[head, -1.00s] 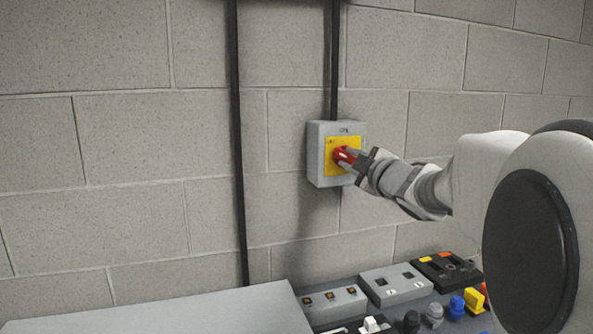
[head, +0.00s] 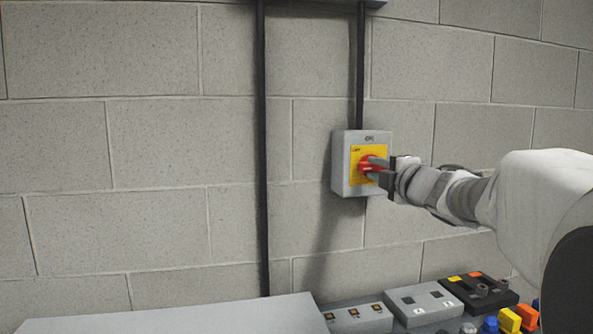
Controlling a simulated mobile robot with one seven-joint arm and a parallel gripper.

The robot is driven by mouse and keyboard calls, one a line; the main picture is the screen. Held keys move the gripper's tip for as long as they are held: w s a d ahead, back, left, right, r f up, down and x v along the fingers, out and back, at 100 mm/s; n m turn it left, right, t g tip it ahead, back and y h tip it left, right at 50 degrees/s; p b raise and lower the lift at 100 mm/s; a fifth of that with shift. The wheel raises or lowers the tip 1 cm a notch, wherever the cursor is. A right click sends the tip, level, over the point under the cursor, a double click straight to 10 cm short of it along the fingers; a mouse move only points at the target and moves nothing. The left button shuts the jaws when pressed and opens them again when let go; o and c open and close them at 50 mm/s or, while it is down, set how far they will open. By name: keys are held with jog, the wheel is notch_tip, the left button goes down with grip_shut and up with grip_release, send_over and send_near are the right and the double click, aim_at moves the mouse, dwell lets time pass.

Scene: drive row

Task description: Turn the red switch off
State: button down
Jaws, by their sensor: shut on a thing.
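The red switch (head: 367,165) is a rotary knob on a yellow plate (head: 356,151), on the front of a grey box (head: 343,172) fixed to the block wall. My gripper (head: 376,169) reaches in from the right and is shut on the red knob. Its fingers and my wrist hide part of the knob and the plate's right side. The knob's exact angle is hard to tell. The small writing on the plate and box is too small to read surely.
Black conduits (head: 262,150) run down the wall; one enters the box top. Below stand a plain grey surface (head: 190,318), a grey panel with small square buttons (head: 355,316), a grey two-switch box (head: 424,302) and a black box (head: 478,290). Coloured knobs sit at lower right.

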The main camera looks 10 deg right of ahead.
jog(key=c, duration=0.7)
grip_release()
jog(key=shift+s, duration=0.1)
jog(key=shift+s+d+p, duration=0.2)
jog(key=shift+s+p, duration=0.55)
jog(key=shift+s, duration=3.55)
jog(key=shift+s+d+p, duration=0.15)
jog(key=shift+s+p, duration=0.6)
jog(key=shift+s, duration=3.55)
